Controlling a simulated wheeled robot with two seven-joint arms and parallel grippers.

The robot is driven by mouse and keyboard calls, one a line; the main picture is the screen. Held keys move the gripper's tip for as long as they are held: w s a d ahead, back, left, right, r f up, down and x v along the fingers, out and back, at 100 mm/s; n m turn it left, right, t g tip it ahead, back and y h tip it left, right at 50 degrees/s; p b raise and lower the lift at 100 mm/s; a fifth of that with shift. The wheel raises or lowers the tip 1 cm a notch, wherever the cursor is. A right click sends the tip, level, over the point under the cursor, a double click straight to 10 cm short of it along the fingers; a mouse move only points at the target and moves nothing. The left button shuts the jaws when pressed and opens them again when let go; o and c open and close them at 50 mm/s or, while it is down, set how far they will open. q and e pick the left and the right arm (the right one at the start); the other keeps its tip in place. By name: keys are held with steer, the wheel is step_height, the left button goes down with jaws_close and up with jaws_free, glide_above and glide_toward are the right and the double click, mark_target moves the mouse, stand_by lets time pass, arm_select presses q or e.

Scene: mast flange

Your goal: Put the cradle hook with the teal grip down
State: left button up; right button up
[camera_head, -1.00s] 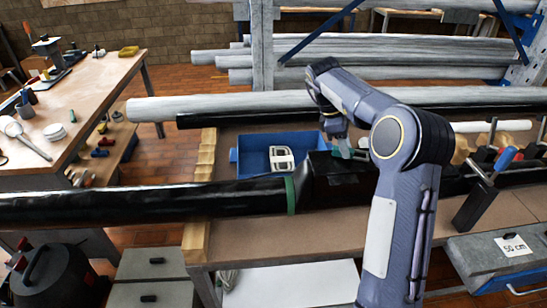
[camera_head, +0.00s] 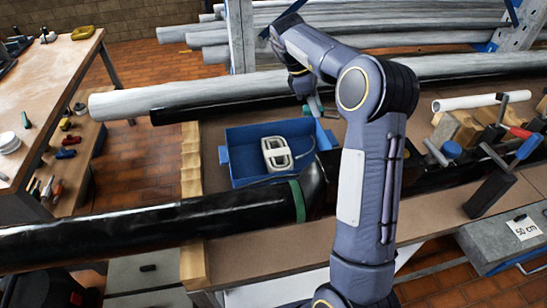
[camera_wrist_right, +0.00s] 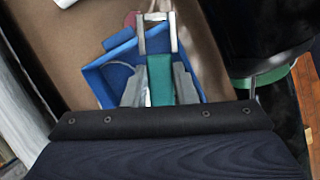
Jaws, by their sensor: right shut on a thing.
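My right gripper (camera_head: 312,104) is shut on the teal grip (camera_wrist_right: 160,80) of the cradle hook, which shows between the two grey fingers in the right wrist view. A grey forked part (camera_wrist_right: 157,36) shows beyond the grip's far end. In the head view only a little teal (camera_head: 314,103) shows below the gripper, near the far right corner of a blue tray (camera_head: 226,160). The gap between the hook and what lies under it cannot be told. My left gripper is not in view.
A pale grey framed object (camera_head: 288,152) lies in the tray. A long black pipe (camera_head: 130,230) with a green band (camera_head: 297,201) runs in front. A grey pipe (camera_head: 190,96) lies behind. Clamps (camera_head: 492,185) stand at the right. Bare bench (camera_head: 260,240) shows in front of the black pipe.

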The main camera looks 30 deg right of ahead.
steer(key=shift+w+f+b, duration=0.35)
steer(key=shift+f+b, duration=0.1)
steer(key=shift+f, duration=0.25)
steer(key=shift+s+f, duration=0.15)
steer(key=shift+f, duration=0.15)
steer(key=shift+s+f+b, duration=0.25)
steer(key=shift+b, duration=0.3)
steer(key=b, duration=0.3)
glide_above(307, 165)
steer(key=s+a, duration=0.2)
steer(key=s, duration=0.1)
step_height(307, 165, down, 4)
steer(key=f, duration=1.8)
steer(key=shift+w+a+f, duration=0.15)
steer(key=shift+w+f, duration=0.05)
steer(key=shift+f, duration=0.05)
steer(key=shift+f, duration=0.1)
steer(key=o, duration=0.8)
steer(key=shift+o, duration=1)
